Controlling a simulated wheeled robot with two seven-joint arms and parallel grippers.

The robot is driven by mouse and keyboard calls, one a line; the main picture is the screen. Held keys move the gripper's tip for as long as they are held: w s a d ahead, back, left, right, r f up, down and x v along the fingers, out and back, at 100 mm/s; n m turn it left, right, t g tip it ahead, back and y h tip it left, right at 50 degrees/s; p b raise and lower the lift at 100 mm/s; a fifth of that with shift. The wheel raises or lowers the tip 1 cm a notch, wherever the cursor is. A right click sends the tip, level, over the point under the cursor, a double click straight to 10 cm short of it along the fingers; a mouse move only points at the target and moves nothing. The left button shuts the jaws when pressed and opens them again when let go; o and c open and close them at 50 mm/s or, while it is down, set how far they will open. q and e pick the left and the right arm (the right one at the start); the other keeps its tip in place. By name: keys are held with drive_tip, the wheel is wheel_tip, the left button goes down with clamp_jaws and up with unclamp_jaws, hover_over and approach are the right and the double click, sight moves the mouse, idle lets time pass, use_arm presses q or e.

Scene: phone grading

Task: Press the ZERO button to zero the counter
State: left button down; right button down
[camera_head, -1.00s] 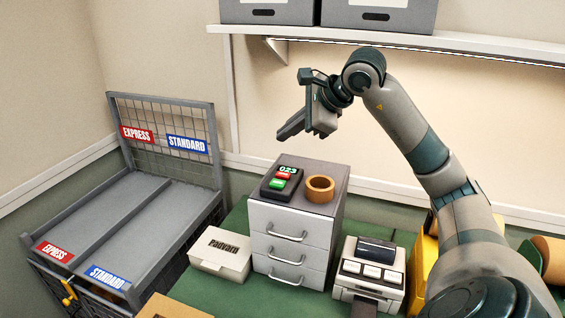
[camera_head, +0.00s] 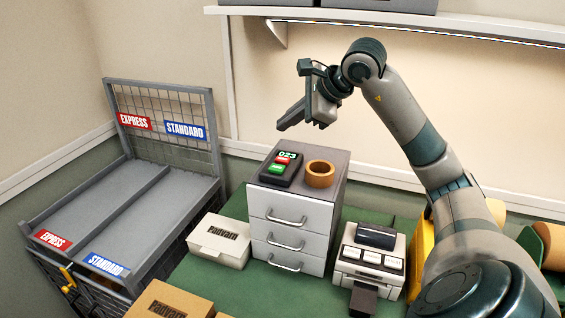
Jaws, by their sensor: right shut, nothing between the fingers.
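The counter (camera_head: 281,167) is a dark box with a display reading 023, a red button (camera_head: 283,160) and a green button (camera_head: 276,169). The button labels are too small to read, so I cannot tell which is ZERO. It sits on top of a grey drawer cabinet (camera_head: 292,213). My right gripper (camera_head: 290,120) is shut and empty. It is in the air above the counter, apart from it, with its fingers pointing left and down. My left gripper is not in view.
A brown tape roll (camera_head: 320,173) sits right beside the counter. A white box (camera_head: 219,240) stands left of the cabinet, a label printer (camera_head: 370,258) right of it. A cardboard box (camera_head: 168,300) lies in front. A cart (camera_head: 110,205) marked EXPRESS and STANDARD is at left. A shelf (camera_head: 400,22) hangs above.

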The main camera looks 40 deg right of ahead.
drive_tip(key=b, duration=0.3)
hover_over(287, 160)
wheel_tip(287, 160, down, 5)
drive_tip(key=shift+r, duration=0.1)
drive_tip(key=shift+f+b, duration=0.75)
drive_tip(key=shift+f, duration=0.1)
idle(1.3)
drive_tip(key=shift+f+b, duration=0.4)
drive_tip(key=shift+b, duration=0.25)
drive_tip(key=shift+f, duration=0.1)
idle(0.3)
